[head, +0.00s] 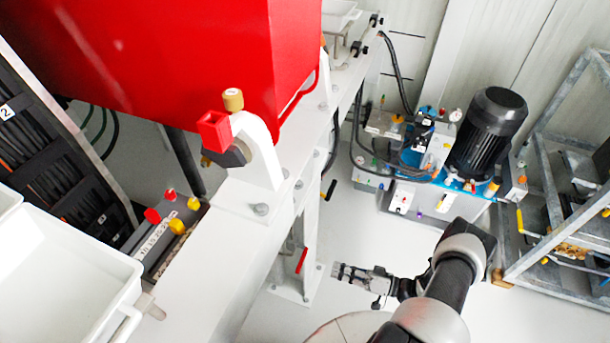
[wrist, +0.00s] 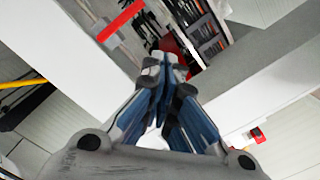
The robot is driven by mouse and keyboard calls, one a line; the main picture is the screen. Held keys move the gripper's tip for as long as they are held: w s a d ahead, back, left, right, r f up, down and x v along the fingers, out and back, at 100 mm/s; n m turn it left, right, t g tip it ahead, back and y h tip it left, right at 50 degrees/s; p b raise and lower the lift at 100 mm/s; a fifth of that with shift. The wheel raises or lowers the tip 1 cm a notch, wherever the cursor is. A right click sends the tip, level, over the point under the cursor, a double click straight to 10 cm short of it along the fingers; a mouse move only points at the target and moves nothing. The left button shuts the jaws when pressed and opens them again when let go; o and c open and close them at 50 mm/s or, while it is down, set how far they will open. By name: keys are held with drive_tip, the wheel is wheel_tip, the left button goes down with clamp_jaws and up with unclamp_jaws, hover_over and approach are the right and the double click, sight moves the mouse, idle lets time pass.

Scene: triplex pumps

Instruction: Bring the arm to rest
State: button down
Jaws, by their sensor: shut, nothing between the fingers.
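My arm (head: 447,290) reaches up from the bottom of the head view and bends to the left at its elbow. My gripper (head: 340,271) points left, close to the white frame's leg and its red handle (head: 301,261). In the wrist view my gripper (wrist: 164,62) is shut, its fingertips together with nothing between them. The red handle (wrist: 122,20) shows beyond the fingers at upper left. I cannot tell the exact gap between the fingertips and the frame.
A white frame (head: 215,260) carries a red housing (head: 190,50). White trays (head: 60,270) stand at lower left. A hydraulic unit with a black motor (head: 488,130) stands at the back, a grey metal rack (head: 540,230) at right. Pale floor (head: 360,225) lies open between.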

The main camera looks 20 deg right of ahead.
drive_tip(key=w+a+r+n+g+h, duration=0.25)
drive_tip(key=r+g, duration=0.35)
drive_tip(key=r, duration=0.9)
drive_tip(key=w+a+r+n+g+h, duration=0.1)
drive_tip(key=w+a+r+g, duration=0.35)
drive_tip(key=r, duration=1.05)
drive_tip(key=s+a+r+m+t+h, duration=0.1)
drive_tip(key=s+a+r+h, duration=0.2)
drive_tip(key=s+r, duration=0.6)
drive_tip(key=s+a+r+m+t+h, duration=0.1)
drive_tip(key=s+a+r+t+h, duration=0.1)
drive_tip(key=s+r+h, duration=0.4)
drive_tip(key=s+a+r, duration=0.1)
drive_tip(key=s+r, duration=0.2)
drive_tip(key=shift+a+r+m, duration=0.15)
drive_tip(key=shift+a+m, duration=0.1)
drive_tip(key=shift+m, duration=0.1)
